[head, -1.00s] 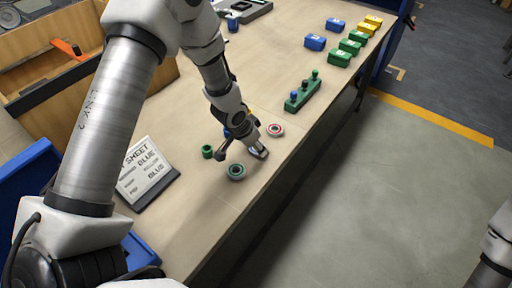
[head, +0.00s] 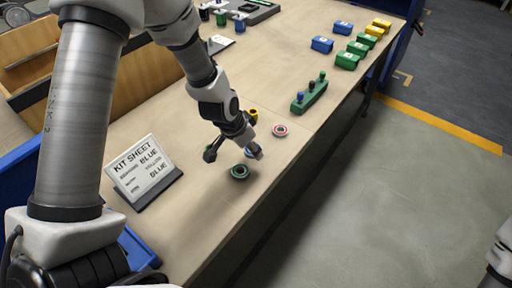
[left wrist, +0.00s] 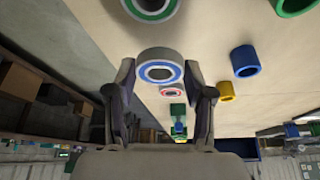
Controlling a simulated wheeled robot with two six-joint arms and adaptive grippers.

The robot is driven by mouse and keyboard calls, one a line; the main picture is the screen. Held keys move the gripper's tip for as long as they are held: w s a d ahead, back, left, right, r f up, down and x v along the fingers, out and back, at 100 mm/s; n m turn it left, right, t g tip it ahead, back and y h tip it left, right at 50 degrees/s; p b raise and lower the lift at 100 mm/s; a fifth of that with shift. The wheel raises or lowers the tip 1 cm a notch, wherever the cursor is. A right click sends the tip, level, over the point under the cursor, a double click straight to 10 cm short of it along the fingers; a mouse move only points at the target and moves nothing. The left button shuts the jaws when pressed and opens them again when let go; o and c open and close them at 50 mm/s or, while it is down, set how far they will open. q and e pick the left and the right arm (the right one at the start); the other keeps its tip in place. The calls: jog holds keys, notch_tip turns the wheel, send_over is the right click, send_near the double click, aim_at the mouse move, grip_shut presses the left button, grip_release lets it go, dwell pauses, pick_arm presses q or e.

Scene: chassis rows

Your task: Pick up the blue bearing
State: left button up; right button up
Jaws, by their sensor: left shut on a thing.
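My left gripper (head: 252,153) is shut on the blue bearing, above the bench. In the left wrist view the blue bearing (left wrist: 160,72), a grey ring with a blue inner band, sits between the two fingertips (left wrist: 160,80). In the head view the fingers mostly hide it. A green-ringed bearing (head: 239,172) lies on the bench just nearer than the gripper, and a red-ringed bearing (head: 280,130) lies beyond it to the right.
A blue bush (left wrist: 244,60), a yellow bush (left wrist: 226,91) and a green bush (left wrist: 295,6) stand nearby. A kit sheet (head: 144,168) stands to the left. A green block with pegs (head: 310,96) and several coloured boxes (head: 347,61) lie farther along the bench (head: 210,225).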

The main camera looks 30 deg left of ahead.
pick_arm(q)
jog(key=s+p, duration=0.1)
jog(key=s+r+p, duration=0.1)
jog(key=s+p, duration=0.3)
jog(key=shift+a+r, duration=0.25)
jog(key=shift+a, duration=0.05)
jog(key=s+p, duration=0.1)
jog(key=s, duration=0.1)
jog(key=s+p, duration=0.1)
jog(key=s, duration=0.1)
jog(key=s+a+p, duration=0.1)
jog(key=s+p, duration=0.1)
jog(key=shift+s+f, duration=0.25)
jog(key=shift+r+p, duration=0.1)
jog(key=shift+p, duration=0.25)
